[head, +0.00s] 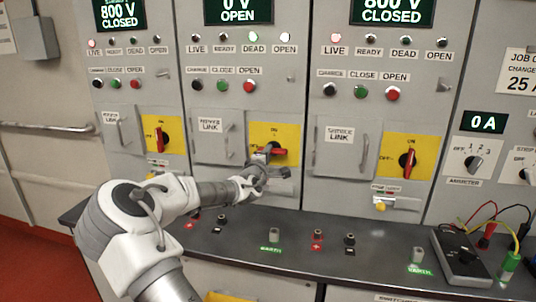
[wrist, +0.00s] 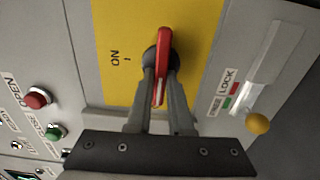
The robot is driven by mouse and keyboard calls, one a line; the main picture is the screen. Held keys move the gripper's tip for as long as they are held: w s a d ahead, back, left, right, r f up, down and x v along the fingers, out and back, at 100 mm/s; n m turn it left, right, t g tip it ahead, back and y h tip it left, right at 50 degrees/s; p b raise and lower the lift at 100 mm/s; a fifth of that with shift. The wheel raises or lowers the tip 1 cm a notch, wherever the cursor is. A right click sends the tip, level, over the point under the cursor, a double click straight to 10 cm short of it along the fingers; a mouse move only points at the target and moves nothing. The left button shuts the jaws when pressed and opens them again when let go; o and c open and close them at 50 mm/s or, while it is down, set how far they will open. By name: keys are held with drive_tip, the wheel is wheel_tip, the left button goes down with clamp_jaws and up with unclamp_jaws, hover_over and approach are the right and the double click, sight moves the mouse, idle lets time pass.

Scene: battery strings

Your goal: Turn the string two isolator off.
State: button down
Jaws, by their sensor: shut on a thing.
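The middle panel's isolator is a red handle (head: 277,151) on a yellow plate (head: 288,132). Its display (head: 238,10) reads 0 V OPEN. The handle lies about crosswise, not pointing to the ON mark above it. In the wrist view, the red handle (wrist: 164,45) stands between the two fingers of my gripper (wrist: 160,85), which is shut on it. The ON mark (wrist: 115,58) is off to the side of the handle there. My gripper hides part of the handle and of the panel below it in the head view.
The left isolator (head: 161,139) and right isolator (head: 407,160) have upright red handles; their displays read CLOSED. A lock slider with a yellow knob (wrist: 257,123) is near my gripper. A dark ledge (head: 330,262) below carries terminals and a meter (head: 462,258) with leads.

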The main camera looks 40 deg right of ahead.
drive_tip(key=c, duration=0.8)
unclamp_jaws()
drive_tip(key=shift+a, duration=0.1)
drive_tip(key=v, duration=1.7)
drive_tip(key=shift+s+p, duration=0.2)
drive_tip(key=shift+p, duration=0.1)
drive_tip(key=shift+f, duration=0.1)
